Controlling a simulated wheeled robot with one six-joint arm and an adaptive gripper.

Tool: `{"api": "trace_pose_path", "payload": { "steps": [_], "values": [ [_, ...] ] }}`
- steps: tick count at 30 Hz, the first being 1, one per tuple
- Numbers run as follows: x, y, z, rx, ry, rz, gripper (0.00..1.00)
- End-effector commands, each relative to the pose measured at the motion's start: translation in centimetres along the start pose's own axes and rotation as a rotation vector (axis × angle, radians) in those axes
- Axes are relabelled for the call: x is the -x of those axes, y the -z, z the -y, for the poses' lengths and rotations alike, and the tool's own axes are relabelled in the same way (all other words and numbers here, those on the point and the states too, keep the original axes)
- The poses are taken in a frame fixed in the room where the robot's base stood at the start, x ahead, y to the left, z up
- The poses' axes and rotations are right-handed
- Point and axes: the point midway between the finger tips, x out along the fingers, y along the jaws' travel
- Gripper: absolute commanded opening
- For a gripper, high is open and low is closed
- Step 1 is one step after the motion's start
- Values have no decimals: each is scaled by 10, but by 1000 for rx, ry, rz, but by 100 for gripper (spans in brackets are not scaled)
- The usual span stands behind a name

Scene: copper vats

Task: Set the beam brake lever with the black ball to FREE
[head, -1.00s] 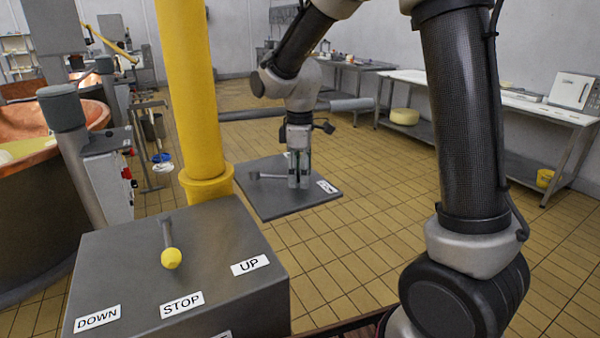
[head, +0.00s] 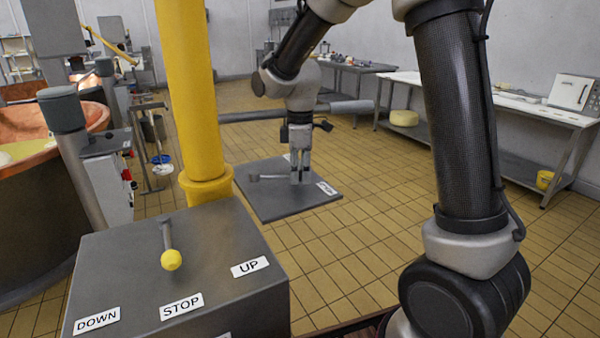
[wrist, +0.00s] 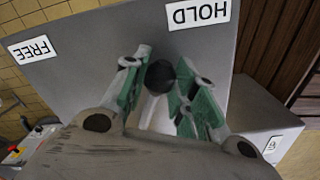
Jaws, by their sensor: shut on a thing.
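The beam brake lever's black ball (wrist: 160,76) sits between the green-padded fingers of my gripper (wrist: 162,92), which is shut on it. The ball is nearer the HOLD label (wrist: 198,12) than the FREE label (wrist: 35,48); both labels look upside down in the wrist view. In the head view my gripper (head: 298,178) points down over the far grey box (head: 280,208). The lever's grey rod (head: 272,177) runs left from the fingers to its pivot. The ball is hidden by the fingers there.
A nearer grey box (head: 130,265) carries a yellow-ball lever (head: 170,260) and labels DOWN, STOP and UP. A yellow post (head: 190,90) rises between the boxes. A copper vat (head: 30,150) stands at left, benches (head: 490,95) at right. Tiled floor is open between.

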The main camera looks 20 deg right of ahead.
Motion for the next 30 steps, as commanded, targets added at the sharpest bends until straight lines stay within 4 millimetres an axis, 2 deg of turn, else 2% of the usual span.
{"api": "trace_pose_path", "payload": {
  "steps": [1,2,5,14,17,20,30],
  "values": [
    [0,0,-1,-1,-3,-2,0],
    [0,0,-1,-1,-3,-2,31],
    [0,0,-1,-1,-2,-1,49],
    [1,0,0,-2,-1,-1,49],
    [6,0,-1,-2,-2,-2,49],
    [21,1,-1,-2,-5,-3,49],
    [94,0,-1,-2,-4,-3,49]
  ]
}}
